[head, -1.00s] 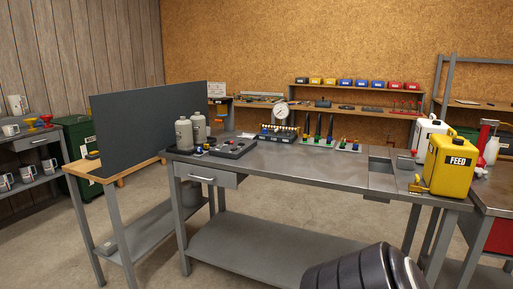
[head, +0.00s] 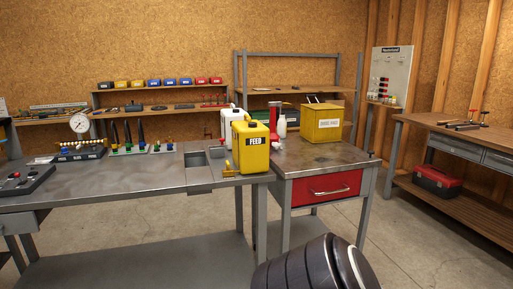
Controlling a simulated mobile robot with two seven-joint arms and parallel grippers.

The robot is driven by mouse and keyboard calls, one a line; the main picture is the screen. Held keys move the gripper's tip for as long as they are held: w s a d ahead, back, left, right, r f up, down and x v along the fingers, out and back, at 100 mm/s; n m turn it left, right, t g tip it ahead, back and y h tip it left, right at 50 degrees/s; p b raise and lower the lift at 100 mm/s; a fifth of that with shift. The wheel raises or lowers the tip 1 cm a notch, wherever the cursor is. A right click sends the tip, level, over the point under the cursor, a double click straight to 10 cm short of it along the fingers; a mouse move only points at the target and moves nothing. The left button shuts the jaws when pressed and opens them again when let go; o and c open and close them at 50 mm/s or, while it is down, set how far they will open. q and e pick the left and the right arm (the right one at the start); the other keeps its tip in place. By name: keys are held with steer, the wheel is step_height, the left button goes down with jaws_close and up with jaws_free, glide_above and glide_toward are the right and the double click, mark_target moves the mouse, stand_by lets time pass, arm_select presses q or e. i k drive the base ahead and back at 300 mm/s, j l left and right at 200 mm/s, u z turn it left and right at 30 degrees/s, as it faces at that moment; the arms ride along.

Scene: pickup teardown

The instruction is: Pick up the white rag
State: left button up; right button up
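I cannot make out a white rag for certain in the head view. A small pale flat thing (head: 42,160) lies at the left on the grey metal bench (head: 130,181), too small to identify. A yellow box (head: 322,124) with a white label stands on the bench with the red drawer (head: 327,188); its contents are hidden. Neither of my grippers is in view.
A yellow FEED jug (head: 252,148) and a white jug (head: 230,122) stand at the grey bench's right end, by a recess. A red toolbox (head: 438,181) sits on the right bench's lower shelf. Open floor shows between the red-drawer bench and the right bench.

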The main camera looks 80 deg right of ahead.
mark_target(276, 145)
steer(key=z, duration=2.75)
steer(key=i+l+u, duration=0.1)
steer(key=u, duration=0.35)
steer(key=i+l+u, duration=0.1)
steer(key=u, duration=0.3)
steer(key=i+l+u, duration=0.2)
steer(key=l, duration=0.2)
steer(key=l+u, duration=0.2)
steer(key=l, duration=0.2)
steer(key=i+l+u, duration=0.1)
steer(key=l, duration=0.95)
steer(key=i+l+u, duration=0.15)
steer(key=l, duration=0.4)
